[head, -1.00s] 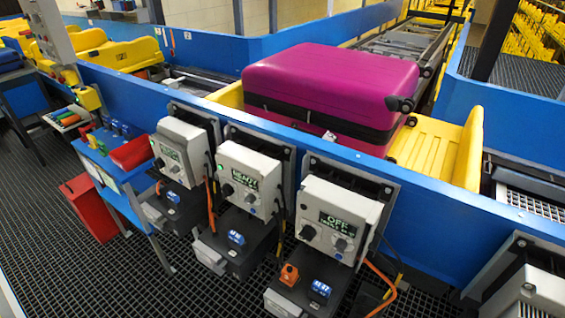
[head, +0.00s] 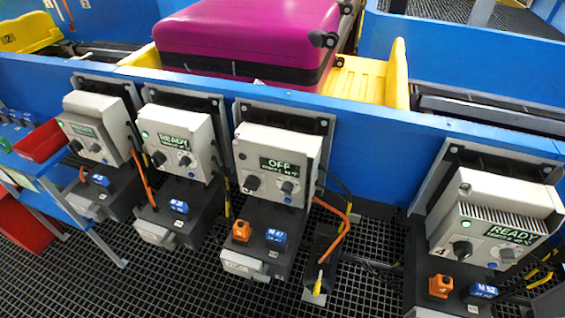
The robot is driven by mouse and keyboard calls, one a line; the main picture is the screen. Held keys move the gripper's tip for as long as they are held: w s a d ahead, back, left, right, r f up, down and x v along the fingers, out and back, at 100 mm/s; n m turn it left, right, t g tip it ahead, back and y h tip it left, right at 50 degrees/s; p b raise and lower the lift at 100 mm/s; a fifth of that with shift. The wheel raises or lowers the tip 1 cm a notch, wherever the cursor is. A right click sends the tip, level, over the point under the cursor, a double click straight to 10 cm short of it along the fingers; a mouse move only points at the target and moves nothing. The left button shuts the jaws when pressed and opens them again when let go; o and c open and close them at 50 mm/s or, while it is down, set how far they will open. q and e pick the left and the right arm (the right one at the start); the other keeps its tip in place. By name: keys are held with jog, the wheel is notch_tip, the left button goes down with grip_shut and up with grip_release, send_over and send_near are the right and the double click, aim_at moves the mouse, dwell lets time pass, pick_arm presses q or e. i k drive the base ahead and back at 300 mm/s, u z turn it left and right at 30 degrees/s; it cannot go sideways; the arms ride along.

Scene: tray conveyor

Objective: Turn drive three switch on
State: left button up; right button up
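The third drive box from the left (head: 272,163) is a light grey box on the blue conveyor side wall. Its display (head: 284,165) reads OFF, with smaller text I cannot read. Below the display are a black knob (head: 253,183) on the left and a grey-blue knob (head: 287,187) on the right. The dark motor unit below it bears an orange block (head: 242,231) and a blue plate (head: 275,236) that seems to read M 47. Neither of my grippers is in view.
Two drive boxes stand to the left; the nearer one (head: 180,140) reads READY. A fourth drive box (head: 495,225) at the right, marked 4, also reads READY. An orange cable (head: 340,240) hangs right of the third box. A magenta suitcase (head: 245,40) lies in a yellow tray (head: 370,80).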

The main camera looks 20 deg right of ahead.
aim_at(252, 182)
jog(key=k, duration=1.25)
jog(key=u, duration=0.85)
jog(key=i, duration=1.9)
jog(key=z, duration=0.95)
